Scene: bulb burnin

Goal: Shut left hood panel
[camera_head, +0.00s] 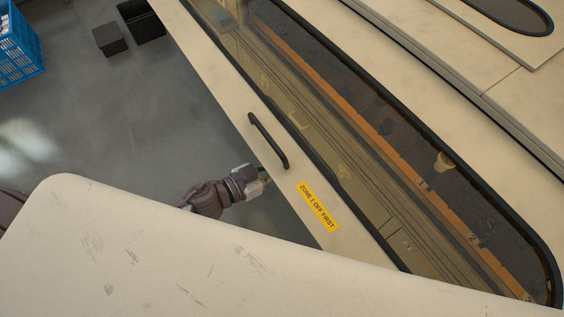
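A cream hood panel (215,55) with a long tinted window (300,115) runs diagonally across the view. It has a black bar handle (268,140) and a yellow label (317,206) reading "ZONE 1 OFF FIRST". My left gripper (264,174) is at the panel's near edge, close to the handle's lower end. Its fingers are small and partly hidden by the panel edge, so I cannot tell whether they are open or touching the handle. My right gripper is out of view.
A scratched cream surface (150,260) fills the foreground and hides part of my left arm. Other cream panels (470,60) lie at the upper right. A blue crate (18,48) and dark boxes (110,39) stand on the grey floor, which is otherwise clear.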

